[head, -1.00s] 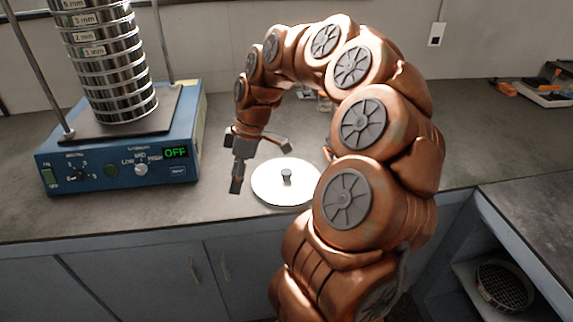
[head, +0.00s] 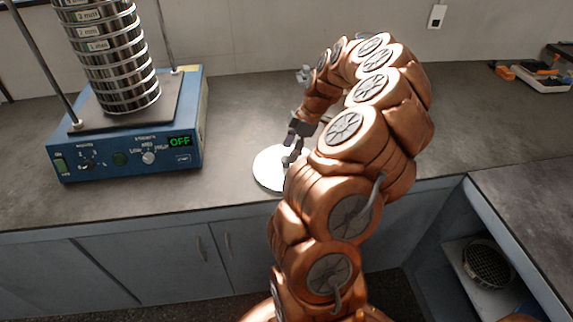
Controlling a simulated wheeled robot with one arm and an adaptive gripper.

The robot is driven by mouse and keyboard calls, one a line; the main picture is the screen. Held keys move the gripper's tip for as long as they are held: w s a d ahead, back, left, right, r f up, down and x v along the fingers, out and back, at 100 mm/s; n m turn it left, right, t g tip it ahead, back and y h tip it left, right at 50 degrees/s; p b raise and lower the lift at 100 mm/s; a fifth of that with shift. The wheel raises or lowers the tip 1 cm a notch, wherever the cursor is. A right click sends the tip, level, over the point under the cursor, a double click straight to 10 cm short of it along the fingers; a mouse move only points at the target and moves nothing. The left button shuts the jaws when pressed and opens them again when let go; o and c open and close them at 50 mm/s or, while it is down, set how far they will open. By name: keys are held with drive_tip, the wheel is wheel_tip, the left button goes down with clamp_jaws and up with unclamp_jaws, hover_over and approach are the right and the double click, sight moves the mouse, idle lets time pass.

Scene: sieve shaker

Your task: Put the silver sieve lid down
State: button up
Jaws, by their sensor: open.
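The silver sieve lid (head: 267,169) is a pale round disc lying flat on the grey counter, right of the blue shaker. My arm hides its right part and most of its knob. My gripper (head: 291,160) is over the lid, with its fingers pointing down close to the knob. The gripper is open. I cannot tell whether a finger touches the lid or the knob.
The blue sieve shaker (head: 130,155) stands at the left, its display reading OFF. It carries a tall stack of sieves (head: 112,60) between metal rods. A tray with tools (head: 540,78) lies far right. A sieve (head: 487,265) sits on a lower shelf. Counter behind the lid is mostly clear.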

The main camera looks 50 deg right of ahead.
sight(286, 159)
drive_tip(key=shift+p+x, duration=0.7)
drive_tip(key=shift+x, duration=1.45)
drive_tip(key=shift+s, duration=0.15)
clamp_jaws()
